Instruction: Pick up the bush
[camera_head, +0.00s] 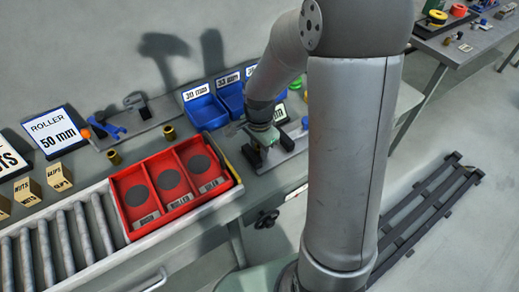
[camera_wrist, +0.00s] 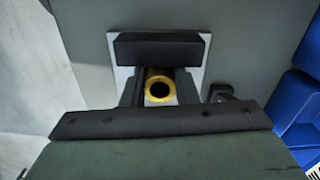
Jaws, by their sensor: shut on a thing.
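The bush (camera_wrist: 159,82) is a short brass-yellow ring with a dark bore, seen end-on in the middle of the wrist view. My gripper (camera_wrist: 159,92) is shut on it, with dark parts on both sides of the ring. The bush is not clearly visible there, hidden by the gripper. I cannot tell whether it touches the surface below.
A red three-compartment tray (camera_head: 172,187) stands in front, beside a roller conveyor (camera_head: 58,243). Two other brass pieces stand on the bench (camera_head: 114,157) (camera_head: 168,132). Blue bins (camera_head: 206,111) are close behind my gripper. A "ROLLER 50 mm" sign (camera_head: 54,133) stands at left.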

